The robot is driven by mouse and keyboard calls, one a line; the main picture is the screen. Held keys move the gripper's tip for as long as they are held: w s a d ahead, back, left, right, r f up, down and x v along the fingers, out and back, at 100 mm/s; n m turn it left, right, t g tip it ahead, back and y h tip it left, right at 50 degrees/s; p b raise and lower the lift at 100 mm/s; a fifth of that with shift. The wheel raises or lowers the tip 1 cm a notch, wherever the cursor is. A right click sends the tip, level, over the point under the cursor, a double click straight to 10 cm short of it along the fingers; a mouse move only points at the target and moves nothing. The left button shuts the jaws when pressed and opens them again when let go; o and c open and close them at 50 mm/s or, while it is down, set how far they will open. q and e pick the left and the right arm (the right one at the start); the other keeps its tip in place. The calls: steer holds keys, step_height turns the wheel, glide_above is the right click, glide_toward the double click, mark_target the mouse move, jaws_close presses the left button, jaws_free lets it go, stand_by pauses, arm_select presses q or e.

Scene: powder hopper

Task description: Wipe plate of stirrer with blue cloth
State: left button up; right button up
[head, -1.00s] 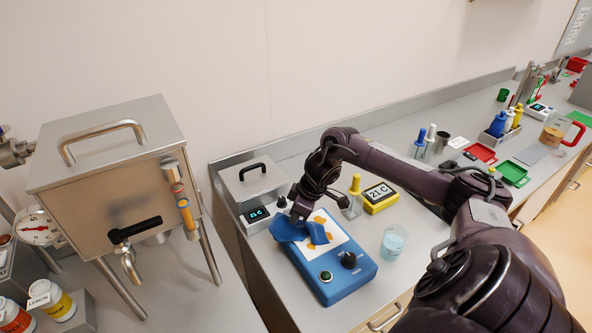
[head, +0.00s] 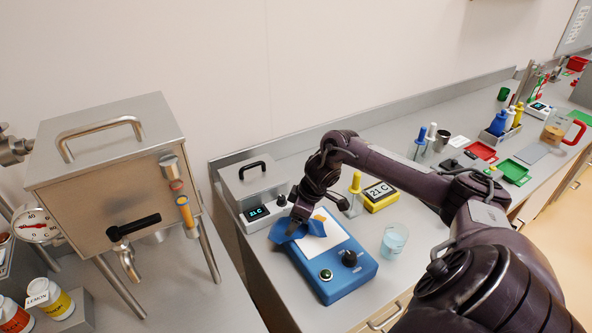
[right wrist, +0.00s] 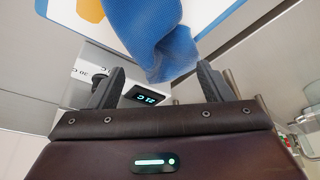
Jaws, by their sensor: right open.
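The blue stirrer (head: 336,281) stands on the bench with a white plate (head: 326,250) on top. The blue cloth (head: 284,234) lies crumpled over the plate's far left part. An orange patch (head: 318,217) shows on the plate beside the cloth. An orange patch also shows in the right wrist view (right wrist: 90,9). My right gripper (head: 294,224) is at the cloth, pointing down. In the right wrist view its fingers are apart, with the cloth (right wrist: 158,35) just beyond and between their tips. My left gripper is not in view.
A grey bath with a display (head: 255,190) stands behind the stirrer. A steel hopper (head: 112,170) stands left.

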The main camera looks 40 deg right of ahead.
steer(key=shift+f, duration=0.1)
steer(key=shift+f+b, duration=0.55)
steer(key=shift+f, duration=0.45)
steer(key=shift+s, duration=0.1)
jaws_close()
stand_by(0.3)
steer(key=shift+f, duration=0.1)
